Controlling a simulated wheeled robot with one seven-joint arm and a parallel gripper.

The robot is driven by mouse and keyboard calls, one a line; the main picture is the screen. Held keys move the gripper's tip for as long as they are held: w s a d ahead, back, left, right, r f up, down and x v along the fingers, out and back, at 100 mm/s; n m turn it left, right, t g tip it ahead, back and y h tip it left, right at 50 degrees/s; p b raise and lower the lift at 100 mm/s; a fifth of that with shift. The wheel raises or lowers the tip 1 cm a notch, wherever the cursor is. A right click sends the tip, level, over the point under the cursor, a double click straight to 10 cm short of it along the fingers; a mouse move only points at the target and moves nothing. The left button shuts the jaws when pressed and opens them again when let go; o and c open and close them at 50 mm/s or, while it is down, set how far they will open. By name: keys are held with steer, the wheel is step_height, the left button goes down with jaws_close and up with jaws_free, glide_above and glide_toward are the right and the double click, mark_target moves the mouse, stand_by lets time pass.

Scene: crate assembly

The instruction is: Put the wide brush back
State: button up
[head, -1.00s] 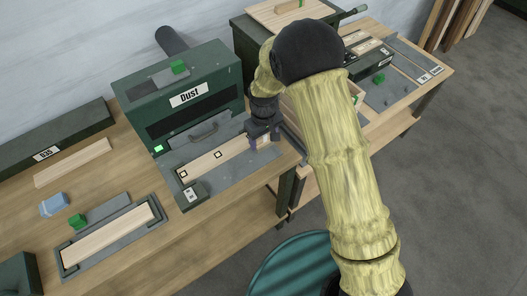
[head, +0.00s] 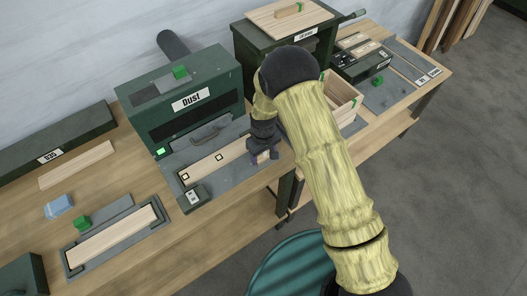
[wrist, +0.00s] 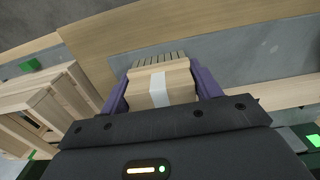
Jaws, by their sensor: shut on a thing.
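My gripper (head: 263,152) is shut on the wide brush (wrist: 158,84), a pale wooden block with a white band and a comb-like row of bristles at its far end. In the wrist view the purple fingers of my gripper (wrist: 160,90) press on both sides of the brush. In the head view the brush (head: 264,157) shows only as a small pale patch below my gripper, near the right end of the grey plate in front of the Dust box. Its exact height over the surface is hard to tell.
The green Dust box (head: 185,97) stands behind, with a wooden slat (head: 215,160) on the grey plate (head: 235,133) before it. A slatted wooden crate (head: 343,103) is to the right, also in the wrist view (wrist: 50,100). Another slat lies in a front-left holder (head: 163,211).

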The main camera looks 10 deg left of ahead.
steer(key=o, duration=0.5)
steer(key=shift+f, duration=0.15)
steer(key=o, duration=0.5)
steer(key=shift+c, duration=0.2)
step_height(320, 180, up, 12)
steer(key=b, duration=0.4)
steer(key=shift+r, duration=0.2)
steer(key=shift+d, duration=0.1)
